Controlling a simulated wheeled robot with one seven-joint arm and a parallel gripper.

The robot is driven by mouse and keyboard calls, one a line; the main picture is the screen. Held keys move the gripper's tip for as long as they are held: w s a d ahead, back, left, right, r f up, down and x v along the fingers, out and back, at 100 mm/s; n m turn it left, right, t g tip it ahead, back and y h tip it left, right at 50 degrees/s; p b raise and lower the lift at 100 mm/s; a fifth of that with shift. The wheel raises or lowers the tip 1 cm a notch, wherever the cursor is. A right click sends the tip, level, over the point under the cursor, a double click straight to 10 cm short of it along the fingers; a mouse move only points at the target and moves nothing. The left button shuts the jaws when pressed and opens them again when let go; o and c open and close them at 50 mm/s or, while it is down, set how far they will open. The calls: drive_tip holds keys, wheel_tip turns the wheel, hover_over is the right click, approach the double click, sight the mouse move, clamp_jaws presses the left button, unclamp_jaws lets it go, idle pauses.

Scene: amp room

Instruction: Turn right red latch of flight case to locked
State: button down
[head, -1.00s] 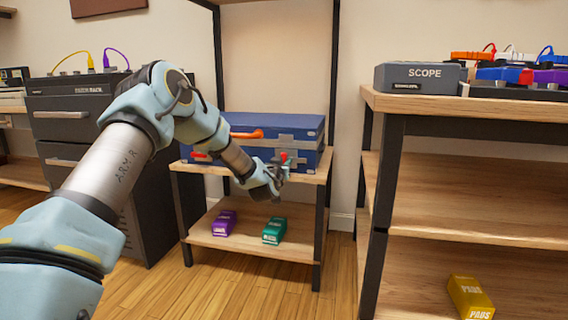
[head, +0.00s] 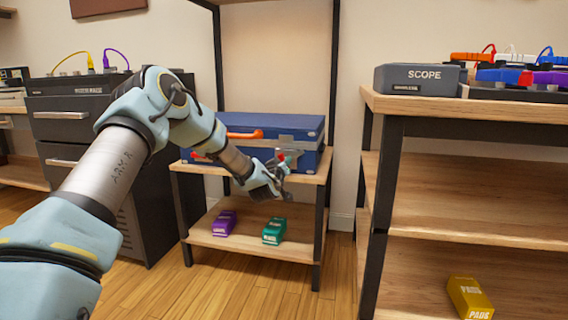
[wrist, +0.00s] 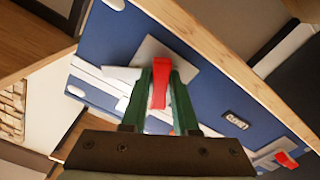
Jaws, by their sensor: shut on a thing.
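The blue flight case (head: 300,128) lies on the upper shelf of a wood-and-black rack. It has an orange handle (head: 245,134) and light metal trim. The right red latch (wrist: 171,100) sits on a grey plate between the two green fingers of my gripper (wrist: 160,72), which is shut on it.
A purple box (head: 224,223) and a green box (head: 274,231) lie on the lower shelf, below my gripper. A wooden shelf unit (head: 480,130) stands close on the right. A dark drawer cabinet (head: 60,125) stands left. Rack posts flank the case.

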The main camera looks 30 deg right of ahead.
drive_tip(key=n, duration=0.6)
drive_tip(key=shift+n, duration=0.3)
drive_tip(key=n, duration=0.5)
drive_tip(key=shift+n, duration=0.4)
drive_tip(key=c, duration=0.7)
unclamp_jaws()
drive_tip(key=p+v, duration=0.2)
drive_tip(key=v, duration=0.8)
drive_tip(key=shift+s+a+p, duration=0.3)
drive_tip(key=shift+p, duration=0.1)
